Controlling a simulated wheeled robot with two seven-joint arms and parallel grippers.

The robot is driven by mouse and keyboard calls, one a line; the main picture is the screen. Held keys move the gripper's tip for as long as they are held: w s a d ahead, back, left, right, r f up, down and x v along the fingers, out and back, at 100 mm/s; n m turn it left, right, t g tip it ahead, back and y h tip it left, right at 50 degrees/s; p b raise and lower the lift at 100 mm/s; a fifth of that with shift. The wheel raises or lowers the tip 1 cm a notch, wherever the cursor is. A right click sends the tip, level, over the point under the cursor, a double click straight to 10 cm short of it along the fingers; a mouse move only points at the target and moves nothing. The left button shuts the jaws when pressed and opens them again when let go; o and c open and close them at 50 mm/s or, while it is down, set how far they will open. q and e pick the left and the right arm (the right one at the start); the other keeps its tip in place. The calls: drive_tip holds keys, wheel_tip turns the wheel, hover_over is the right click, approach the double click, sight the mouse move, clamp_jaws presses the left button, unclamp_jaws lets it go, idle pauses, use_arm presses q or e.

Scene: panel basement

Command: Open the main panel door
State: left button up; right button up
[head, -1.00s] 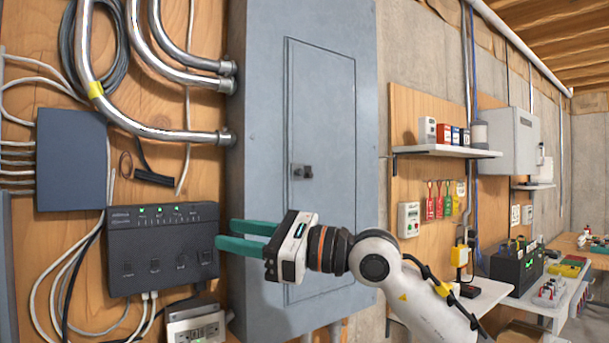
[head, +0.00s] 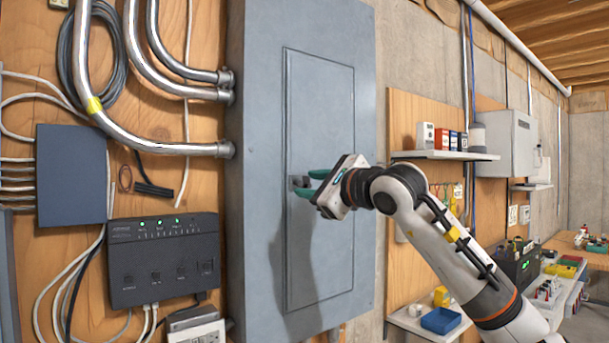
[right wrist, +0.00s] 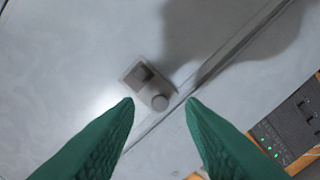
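The main panel (head: 265,100) is a tall grey-blue metal box on the wall. Its door (head: 320,110) sits flush and closed in the front. A small latch (head: 299,182) is on the door's left edge; in the right wrist view the latch (right wrist: 147,86) shows a dark square part and a round knob. My right gripper (head: 305,185) is at the latch, its green fingers partly hiding it. In the right wrist view the fingers (right wrist: 161,101) are apart, one to each side below the latch, with nothing between them. My left gripper is not in view.
A black box with green lights (head: 165,260) and bent metal conduits (head: 130,120) are left of the panel. A shelf (head: 445,155) with small boxes is on the right wall. A bench (head: 560,300) with tools stands at lower right.

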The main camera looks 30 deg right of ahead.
drive_tip(key=shift+w+a+p, duration=0.15)
drive_tip(key=shift+w+p, duration=0.15)
drive_tip(key=shift+w, duration=1)
clamp_jaws()
